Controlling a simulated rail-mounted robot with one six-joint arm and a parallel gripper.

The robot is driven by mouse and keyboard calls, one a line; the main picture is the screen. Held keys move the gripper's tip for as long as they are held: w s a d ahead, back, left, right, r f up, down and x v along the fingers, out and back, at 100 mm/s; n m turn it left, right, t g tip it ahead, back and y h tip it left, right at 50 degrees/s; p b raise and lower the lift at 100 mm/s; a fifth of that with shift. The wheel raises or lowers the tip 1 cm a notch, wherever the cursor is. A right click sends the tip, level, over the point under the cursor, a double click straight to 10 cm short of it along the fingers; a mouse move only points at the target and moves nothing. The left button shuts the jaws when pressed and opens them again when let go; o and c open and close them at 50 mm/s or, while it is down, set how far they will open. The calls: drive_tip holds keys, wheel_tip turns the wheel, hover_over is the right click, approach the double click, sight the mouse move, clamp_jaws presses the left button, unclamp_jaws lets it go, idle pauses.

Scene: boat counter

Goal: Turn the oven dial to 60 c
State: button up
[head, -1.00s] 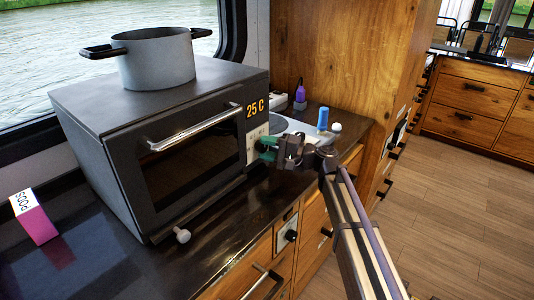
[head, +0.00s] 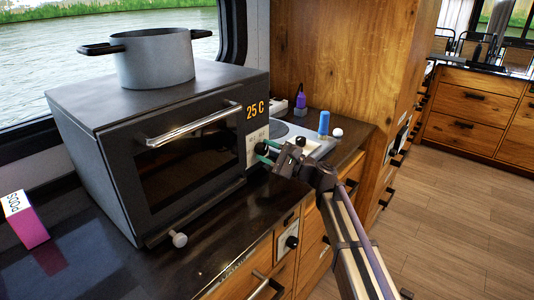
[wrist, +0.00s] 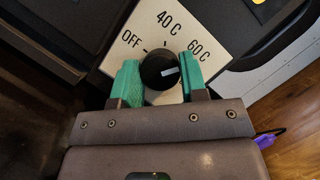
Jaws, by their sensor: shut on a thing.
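The white dial panel (wrist: 140,22) carries the labels OFF, 40 C and 60 C. The round black dial (wrist: 154,66) has a short white mark that points right, on the side of the 60 C label. My gripper (wrist: 162,76) is shut on the dial, one green finger on each side. In the head view my gripper (head: 264,153) is at the lower right of the oven front, and the dial cannot be made out there.
A grey pot (head: 155,62) stands on the oven. A blue bottle (head: 323,123) and a purple bottle (head: 300,98) stand behind my arm. The wooden floor (head: 460,190) at right is clear.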

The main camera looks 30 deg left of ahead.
idle(0.3)
drive_tip(key=o, duration=0.9)
drive_tip(key=b+v, duration=0.2)
drive_tip(key=v, duration=0.8)
drive_tip(key=shift+d+f+b, duration=0.1)
drive_tip(key=shift+d+b, duration=0.3)
